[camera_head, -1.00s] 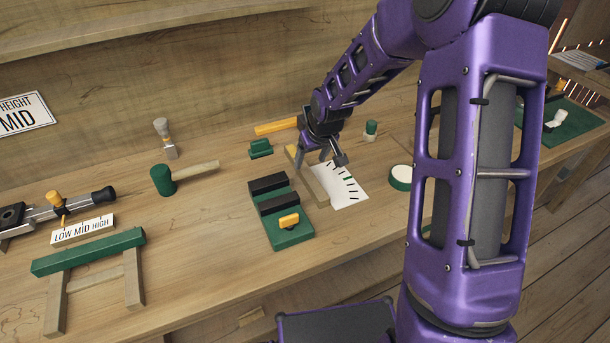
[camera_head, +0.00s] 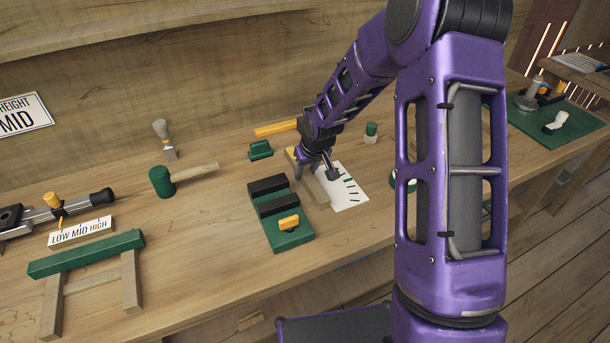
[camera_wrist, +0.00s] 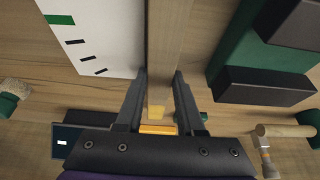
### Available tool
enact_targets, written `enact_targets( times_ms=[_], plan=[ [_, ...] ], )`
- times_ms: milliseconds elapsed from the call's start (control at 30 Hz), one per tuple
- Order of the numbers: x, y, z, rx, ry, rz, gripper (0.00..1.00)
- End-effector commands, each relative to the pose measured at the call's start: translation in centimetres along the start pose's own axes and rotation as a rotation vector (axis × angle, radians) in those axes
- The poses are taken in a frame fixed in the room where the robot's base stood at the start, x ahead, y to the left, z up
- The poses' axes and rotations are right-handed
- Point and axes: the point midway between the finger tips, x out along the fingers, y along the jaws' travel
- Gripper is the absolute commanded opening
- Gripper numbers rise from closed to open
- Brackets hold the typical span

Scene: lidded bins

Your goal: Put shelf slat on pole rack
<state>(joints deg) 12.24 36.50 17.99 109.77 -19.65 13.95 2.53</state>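The shelf slat (camera_head: 318,197) is a narrow pale wooden strip lying along the left edge of a white marked sheet (camera_head: 350,190). My gripper (camera_head: 312,172) is low over the slat. In the wrist view, the slat (camera_wrist: 170,35) runs between the two dark fingers of my gripper (camera_wrist: 162,74), one on each side. Whether the fingers press on it cannot be told. A rack-like stand with a green top bar (camera_head: 88,254) and wooden legs stands at the front left; I cannot tell whether it is the pole rack.
A green block with black bars and a yellow knob (camera_head: 283,236) lies close left of the slat. Bare tabletop lies between the mallet and the stand.

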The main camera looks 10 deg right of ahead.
Motion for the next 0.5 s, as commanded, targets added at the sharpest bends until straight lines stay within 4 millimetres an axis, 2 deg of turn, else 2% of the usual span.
enact_targets(
  times_ms=[33,100,500],
  plan=[
    [-0.01,0.00,0.01,0.000,0.000,0.000,0.13],
    [-0.01,0.00,0.01,0.000,0.000,0.000,0.01],
    [-0.41,0.04,-0.20,0.001,0.001,0.001,0.00]
  ],
)
